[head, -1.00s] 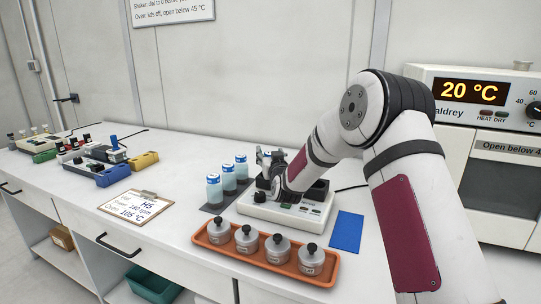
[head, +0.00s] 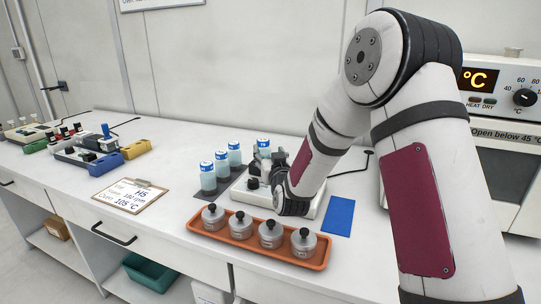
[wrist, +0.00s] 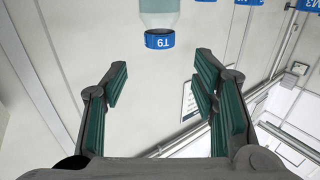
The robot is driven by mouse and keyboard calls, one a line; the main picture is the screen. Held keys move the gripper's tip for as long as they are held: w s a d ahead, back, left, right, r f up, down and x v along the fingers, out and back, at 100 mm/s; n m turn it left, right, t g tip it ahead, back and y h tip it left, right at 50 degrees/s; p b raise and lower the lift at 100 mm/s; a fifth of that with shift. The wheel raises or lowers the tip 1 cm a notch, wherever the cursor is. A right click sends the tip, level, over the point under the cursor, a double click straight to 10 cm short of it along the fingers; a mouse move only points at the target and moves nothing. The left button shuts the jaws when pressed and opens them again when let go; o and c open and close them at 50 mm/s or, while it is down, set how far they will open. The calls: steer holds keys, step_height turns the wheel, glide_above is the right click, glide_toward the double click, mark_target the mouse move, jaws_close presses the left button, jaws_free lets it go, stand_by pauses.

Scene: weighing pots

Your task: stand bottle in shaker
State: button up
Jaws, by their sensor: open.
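A bottle with pale blue liquid and a blue-banded cap (head: 263,146) shows upright behind my gripper, at the white bench device (head: 308,207) that seems to be the shaker. Its base is hidden, so I cannot tell whether it is seated. My gripper (head: 262,166) is over the device, partly hidden by my arm. In the wrist view, my gripper (wrist: 158,76) is open and empty. A bottle (wrist: 159,30) appears upside down beyond the fingertips, centred between them and apart from them.
Three similar bottles (head: 222,168) stand on a dark mat (head: 201,194) left of the device. An orange tray (head: 262,251) with several lidded pots lies in front. A blue pad (head: 339,216) lies right, near the oven (head: 505,145). A clipboard (head: 130,196) lies on the left; bench around it is clear.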

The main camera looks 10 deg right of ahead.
steer(key=s+r+g, duration=0.1)
steer(key=s+g, duration=0.7)
steer(key=s, duration=1.9)
steer(key=s+r+g, duration=0.2)
steer(key=s+g, duration=0.6)
steer(key=s, duration=1.8)
steer(key=shift+s+d+n+g+y, duration=0.3)
steer(key=shift+s+n, duration=0.1)
steer(key=shift+r, duration=0.2)
step_height(320, 180, up, 15)
steer(key=t+p, duration=0.2)
steer(key=p, duration=1.1)
steer(key=shift+t, duration=0.4)
steer(key=shift+d, duration=0.1)
steer(key=shift+c, duration=0.4)
